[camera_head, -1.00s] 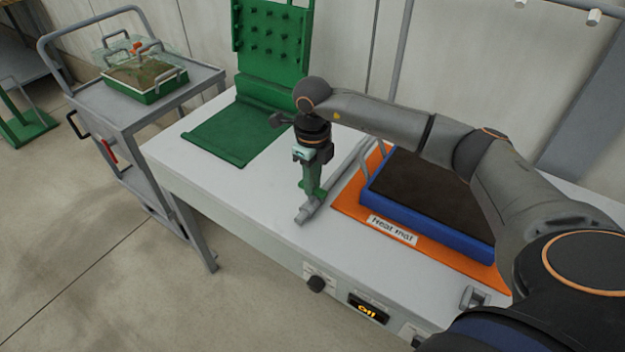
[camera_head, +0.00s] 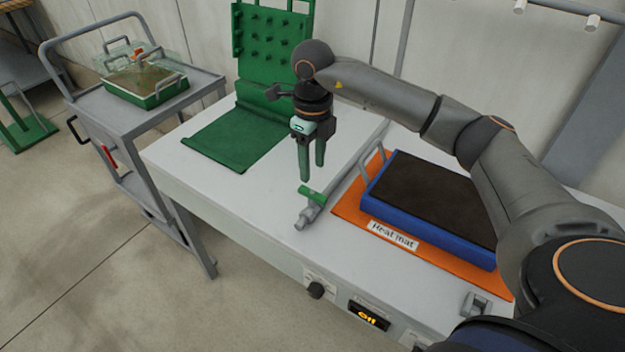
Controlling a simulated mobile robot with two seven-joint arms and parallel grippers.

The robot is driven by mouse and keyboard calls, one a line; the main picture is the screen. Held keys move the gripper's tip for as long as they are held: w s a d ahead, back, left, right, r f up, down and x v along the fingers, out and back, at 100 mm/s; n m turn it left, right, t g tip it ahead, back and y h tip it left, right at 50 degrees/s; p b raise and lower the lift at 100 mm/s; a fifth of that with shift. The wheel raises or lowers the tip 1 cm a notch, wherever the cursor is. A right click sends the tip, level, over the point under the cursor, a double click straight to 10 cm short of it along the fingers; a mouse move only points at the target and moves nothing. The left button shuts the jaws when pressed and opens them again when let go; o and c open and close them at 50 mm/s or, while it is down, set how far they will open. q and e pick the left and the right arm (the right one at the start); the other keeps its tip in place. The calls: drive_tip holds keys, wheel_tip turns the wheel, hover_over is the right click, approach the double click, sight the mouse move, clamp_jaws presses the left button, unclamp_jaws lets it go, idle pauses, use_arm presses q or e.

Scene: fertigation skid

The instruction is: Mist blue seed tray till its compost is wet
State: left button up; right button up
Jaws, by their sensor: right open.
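The blue seed tray (camera_head: 428,226) lies on the orange heat mat (camera_head: 350,207), at the right of the white bench. Its compost (camera_head: 436,193) is dark brown; I cannot tell whether it is wet. A grey pipe (camera_head: 306,215) with a green lever (camera_head: 312,195) lies along the bench, left of the mat. The lever sits crosswise to the pipe. My right gripper (camera_head: 312,176) points down just above the lever, open and empty, with its green fingers apart. My right arm hides the tray's right end. My left gripper is not in view.
White nozzles (camera_head: 592,22) hang from a rail at top right; no spray shows. A green pegboard (camera_head: 270,45) and green mat (camera_head: 222,138) are at the bench's back left. A grey trolley (camera_head: 205,88) carries a covered green tray (camera_head: 150,100). A bench display (camera_head: 369,314) reads "Off".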

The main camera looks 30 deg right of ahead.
wheel_tip(320, 180, up, 6)
drive_tip(key=shift+f, duration=0.25)
idle(0.4)
